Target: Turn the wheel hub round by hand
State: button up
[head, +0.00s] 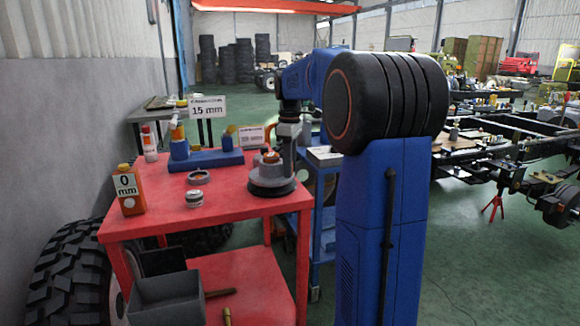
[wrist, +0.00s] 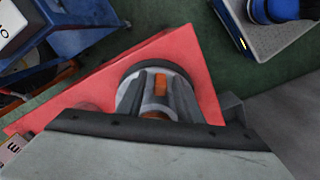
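The wheel hub (head: 271,181) is a grey round piece with a wide dark base and an orange-brown top. It stands at the right end of the red cart's top. Whether the fingers touch the hub is unclear. The hub's near side is hidden by the gripper body in the wrist view.
The red cart (head: 225,206) also carries a blue fixture (head: 205,160), a loose ring (head: 199,177), a small round metal part (head: 194,198), an orange bottle (head: 131,192) and a white bottle (head: 149,145). A blue trolley (head: 325,200) stands just behind right. A wall borders the left.

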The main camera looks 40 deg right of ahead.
jog(key=shift+r, duration=0.15)
notch_tip(320, 180, up, 17)
dwell(0.7)
jog(key=shift+a, duration=0.1)
dwell(0.3)
